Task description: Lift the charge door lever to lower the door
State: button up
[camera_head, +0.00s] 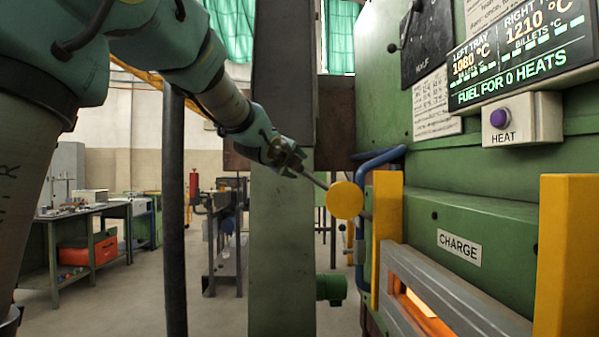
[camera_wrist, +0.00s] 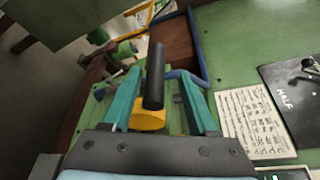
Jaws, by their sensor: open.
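The charge door lever is a thin dark rod (camera_head: 315,180) running from a round yellow hub (camera_head: 345,199) up and left to my gripper (camera_head: 287,158). In the wrist view its black grip (camera_wrist: 154,75) and yellow hub (camera_wrist: 149,117) show between the two teal fingers of my gripper (camera_wrist: 160,74). The fingers are apart, one on each side of the lever, with gaps visible. Whether either finger touches it I cannot tell. Grey slats (camera_head: 455,294) lie below the CHARGE label (camera_head: 459,247), with an orange glow (camera_head: 421,303) in the opening there.
Yellow posts (camera_head: 386,235) flank the charge opening. A blue pipe (camera_head: 361,225) runs beside the hub. A green column (camera_head: 281,235) stands behind my gripper. The HEAT button (camera_head: 500,118) and display (camera_head: 522,50) are at upper right. Workbenches (camera_head: 85,235) stand far left, with open floor before them.

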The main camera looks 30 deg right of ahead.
jog(key=b+v, duration=0.3)
jog(key=v, duration=0.5)
jog(key=shift+b, duration=0.35)
jog(key=shift+w, duration=0.1)
jog(key=w+a+f+n+g+y+p, duration=0.25)
jog(key=a+f+n+y, duration=0.55)
jog(key=a+f+n, duration=1.15)
jog(key=s+a+f+n+g+y, duration=0.1)
jog(key=s+a+f+n+g, duration=0.2)
jog(key=f, duration=0.7)
jog(key=s+a+f+n+g+y+p, duration=0.1)
jog(key=s+a+f+n+g, duration=0.3)
jog(key=s+a+f+n, duration=0.4)
jog(key=s+a+f+y, duration=0.1)
jog(key=s+a, duration=0.3)
jog(key=a, duration=0.2)
jog(key=shift+a+f, duration=0.3)
jog(key=shift+f, duration=0.1)
